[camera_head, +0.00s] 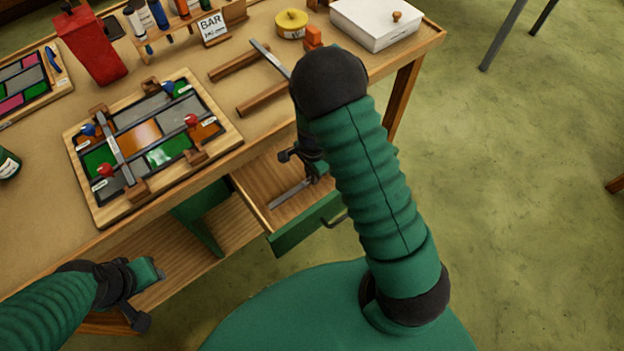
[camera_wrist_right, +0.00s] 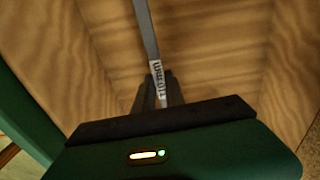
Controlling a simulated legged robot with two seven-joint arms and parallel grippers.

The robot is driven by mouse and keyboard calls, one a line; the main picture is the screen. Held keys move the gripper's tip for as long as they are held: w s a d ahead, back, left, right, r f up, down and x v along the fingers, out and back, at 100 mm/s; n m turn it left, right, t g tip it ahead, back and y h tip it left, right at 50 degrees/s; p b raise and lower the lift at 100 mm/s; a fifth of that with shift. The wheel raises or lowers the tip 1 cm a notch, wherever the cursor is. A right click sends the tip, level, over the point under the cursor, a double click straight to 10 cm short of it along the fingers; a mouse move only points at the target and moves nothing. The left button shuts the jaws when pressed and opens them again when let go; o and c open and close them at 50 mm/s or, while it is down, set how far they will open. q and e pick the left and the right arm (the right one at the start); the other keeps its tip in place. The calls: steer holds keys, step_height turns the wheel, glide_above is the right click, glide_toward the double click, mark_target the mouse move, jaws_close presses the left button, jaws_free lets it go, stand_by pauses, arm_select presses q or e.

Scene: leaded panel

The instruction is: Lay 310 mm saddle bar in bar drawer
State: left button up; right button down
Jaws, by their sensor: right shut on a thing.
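A grey saddle bar (camera_head: 290,194) is inside the open bar drawer (camera_head: 290,240), low over or on its wooden floor; I cannot tell whether it touches. My right gripper (camera_head: 312,168) is partly hidden behind my own arm and reaches down into the drawer. In the right wrist view the gripper (camera_wrist_right: 160,95) is shut on the bar (camera_wrist_right: 147,35), which runs away from the jaws and carries a white label with blurred print. My left gripper (camera_head: 150,295) hangs empty at the lower left, in front of the bench; its jaw gap is unclear.
Another grey bar (camera_head: 268,58) rests across wooden strips (camera_head: 238,64). A BAR sign (camera_head: 212,28), yellow tin (camera_head: 291,23) and white box (camera_head: 376,22) stand behind. Drawer walls surround my right gripper.

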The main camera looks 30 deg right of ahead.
steer(key=shift+a+f, duration=0.25)
steer(key=shift+f, duration=1)
arm_select(q)
steer(key=shift+a+f, duration=0.3)
steer(key=shift+f, duration=0.05)
steer(key=shift+d, duration=0.1)
arm_select(e)
steer(key=shift+d, duration=0.15)
steer(key=c, duration=1.5)
jaws_free()
steer(key=shift+s+d+f, duration=0.1)
arm_select(q)
steer(key=shift+s, duration=0.1)
arm_select(e)
steer(key=shift+o, duration=0.5)
arm_select(q)
steer(key=shift+r, duration=0.1)
